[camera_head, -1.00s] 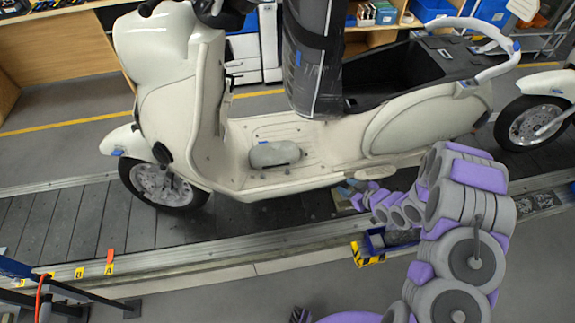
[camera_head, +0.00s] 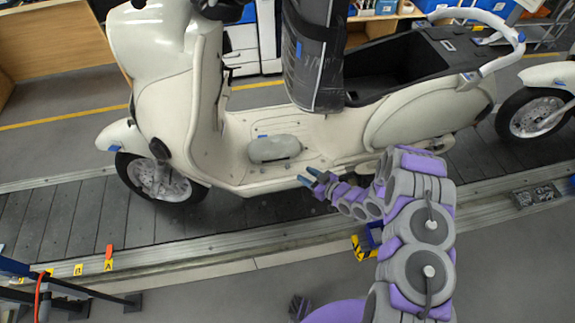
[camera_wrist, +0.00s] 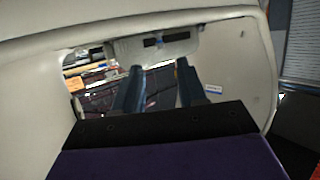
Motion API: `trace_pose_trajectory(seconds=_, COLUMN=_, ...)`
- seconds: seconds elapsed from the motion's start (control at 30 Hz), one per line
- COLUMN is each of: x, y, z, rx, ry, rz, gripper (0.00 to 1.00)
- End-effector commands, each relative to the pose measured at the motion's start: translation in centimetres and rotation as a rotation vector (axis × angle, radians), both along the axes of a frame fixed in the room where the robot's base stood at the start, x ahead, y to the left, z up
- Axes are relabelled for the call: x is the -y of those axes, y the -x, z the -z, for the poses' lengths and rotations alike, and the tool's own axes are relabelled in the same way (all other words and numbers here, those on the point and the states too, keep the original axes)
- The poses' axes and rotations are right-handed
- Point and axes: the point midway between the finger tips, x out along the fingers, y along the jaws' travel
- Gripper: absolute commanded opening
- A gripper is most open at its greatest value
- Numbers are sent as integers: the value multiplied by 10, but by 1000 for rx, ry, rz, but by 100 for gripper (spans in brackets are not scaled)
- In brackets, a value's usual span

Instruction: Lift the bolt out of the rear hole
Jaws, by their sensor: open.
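The cream scooter (camera_head: 225,176) stands on the slat conveyor. Its floorboard (camera_head: 232,128) carries small dark dots, but I cannot make out which is the rear hole, or a bolt in it. My gripper (camera_head: 305,174) is open and empty at the near edge of the floorboard, low on the scooter's side. In the wrist view its two blue-grey fingers (camera_wrist: 158,68) point away, apart, with nothing between them. Cream scooter bodywork (camera_wrist: 55,50) curves around them there. No bolt can be picked out in that view either.
A grey rounded lump (camera_head: 275,149) lies on the floorboard. A dark wrapped column (camera_head: 315,60) rises behind it, beside the open seat bay (camera_head: 395,75). A blue bin (camera_head: 374,234) with a yellow-black marking sits at the conveyor's near edge, partly behind my arm.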

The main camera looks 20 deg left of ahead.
Motion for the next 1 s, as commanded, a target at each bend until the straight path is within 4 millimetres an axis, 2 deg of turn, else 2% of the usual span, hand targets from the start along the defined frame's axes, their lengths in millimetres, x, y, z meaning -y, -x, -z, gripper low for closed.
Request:
trace_pose_trajectory(seconds=0.13, x=-20, y=-8, z=8, rx=-1, ry=2, rz=-2, gripper=41)
trace_pose_trajectory(seconds=0.43, x=-36, y=-17, z=12, rx=0, ry=-1, rz=0, gripper=41)
trace_pose_trajectory(seconds=0.73, x=-71, y=-32, z=23, rx=-2, ry=0, rz=-1, gripper=41)
trace_pose_trajectory(seconds=1.0, x=-76, y=-36, z=23, rx=-3, ry=0, rz=2, gripper=41)
